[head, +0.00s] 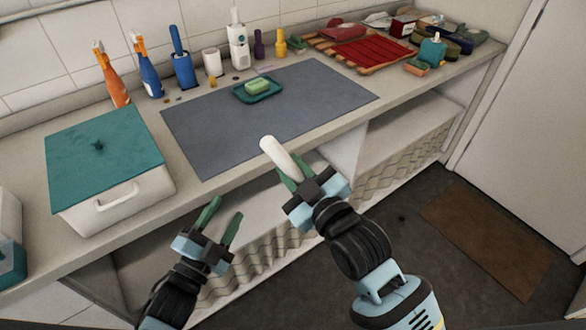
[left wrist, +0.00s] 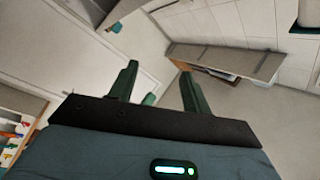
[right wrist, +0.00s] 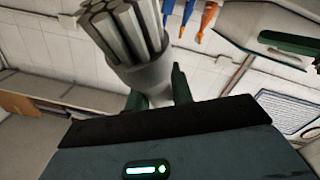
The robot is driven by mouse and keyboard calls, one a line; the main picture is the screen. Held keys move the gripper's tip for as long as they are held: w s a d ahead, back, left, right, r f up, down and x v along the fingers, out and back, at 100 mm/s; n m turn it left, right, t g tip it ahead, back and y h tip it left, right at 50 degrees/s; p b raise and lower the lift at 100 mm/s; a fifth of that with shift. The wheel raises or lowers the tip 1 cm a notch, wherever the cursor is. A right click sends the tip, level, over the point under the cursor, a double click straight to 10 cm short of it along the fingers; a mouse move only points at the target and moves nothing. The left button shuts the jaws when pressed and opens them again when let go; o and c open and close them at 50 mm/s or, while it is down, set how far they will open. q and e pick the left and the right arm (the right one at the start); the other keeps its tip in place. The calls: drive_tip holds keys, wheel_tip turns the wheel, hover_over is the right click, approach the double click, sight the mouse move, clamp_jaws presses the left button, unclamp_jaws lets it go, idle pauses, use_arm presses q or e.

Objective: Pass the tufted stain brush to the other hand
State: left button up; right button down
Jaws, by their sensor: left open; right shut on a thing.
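The tufted stain brush (head: 279,157) is in my right gripper (head: 296,178). In the head view, only a pale, rounded, whitish length of it shows, sticking out up and left past the fingers. In the right wrist view, the brush (right wrist: 128,28) shows a bundle of thick grey-white tufts on a grey collar, between the green fingers. My right gripper is shut on it, in front of the counter's front edge. My left gripper (head: 224,214) is open and empty, lower and to the left, apart from the brush. Its spread fingers also show in the left wrist view (left wrist: 158,80).
Open shelves lie below. The air between my grippers is clear.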

use_arm(q)
drive_tip(key=s+a+f+n+g+y, duration=0.3)
drive_tip(key=s+f+n, duration=0.3)
drive_tip(key=s+f, duration=0.5)
drive_tip(key=s+a+f+n+g+y, duration=0.3)
drive_tip(key=s+f+n+g, duration=0.3)
drive_tip(key=s+f, duration=0.6)
drive_tip(key=shift+s+n+g, duration=0.3)
drive_tip(key=shift+s+n, duration=0.45)
drive_tip(key=shift+n, duration=0.05)
